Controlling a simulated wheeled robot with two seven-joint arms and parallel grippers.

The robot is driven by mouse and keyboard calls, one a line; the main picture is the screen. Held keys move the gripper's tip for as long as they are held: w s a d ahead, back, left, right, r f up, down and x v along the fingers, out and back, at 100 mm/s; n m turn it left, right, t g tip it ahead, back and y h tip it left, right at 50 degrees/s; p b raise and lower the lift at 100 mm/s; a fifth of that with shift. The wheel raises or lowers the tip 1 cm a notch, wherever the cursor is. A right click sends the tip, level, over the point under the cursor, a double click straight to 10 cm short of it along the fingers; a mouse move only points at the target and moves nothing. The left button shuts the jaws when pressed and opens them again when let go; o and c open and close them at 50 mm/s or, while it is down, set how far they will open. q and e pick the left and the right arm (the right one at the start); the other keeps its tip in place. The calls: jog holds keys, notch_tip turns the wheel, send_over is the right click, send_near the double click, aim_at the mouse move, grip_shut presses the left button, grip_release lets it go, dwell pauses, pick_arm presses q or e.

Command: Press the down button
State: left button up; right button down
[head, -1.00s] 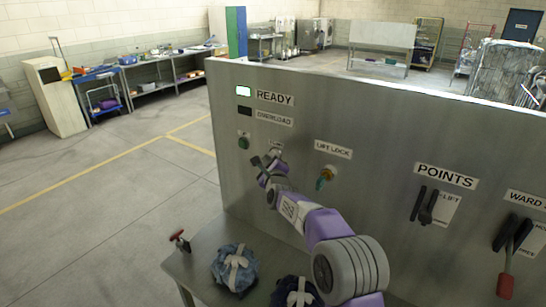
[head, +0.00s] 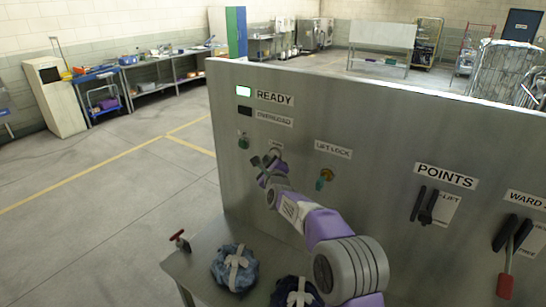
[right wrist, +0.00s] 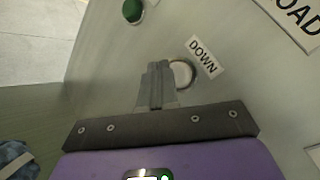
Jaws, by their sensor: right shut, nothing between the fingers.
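The down button is a pale round button (right wrist: 185,73) in a metal ring, beside its DOWN label (right wrist: 204,56) in the right wrist view. In the head view my right gripper (head: 262,162) is in front of the control panel (head: 380,130) and hides the button. In the right wrist view the shut, empty fingertips (right wrist: 158,68) overlap the left edge of the button's ring. Whether they touch it cannot be told. My left gripper is not in view.
A green button (head: 243,142) sits left of the gripper, and a lift lock key switch (head: 325,178) to its right. Lever switches (head: 424,205) are farther right. Two tied cloth bundles, one light blue (head: 235,268), one dark (head: 296,292), lie on the metal table (head: 205,245) below.

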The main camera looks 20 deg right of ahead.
jog(key=shift+w+d, duration=0.1)
jog(key=shift+d, duration=0.05)
dwell(0.4)
jog(key=shift+w+d+b, duration=0.15)
jog(key=shift+d+b, duration=0.05)
jog(key=shift+b, duration=0.15)
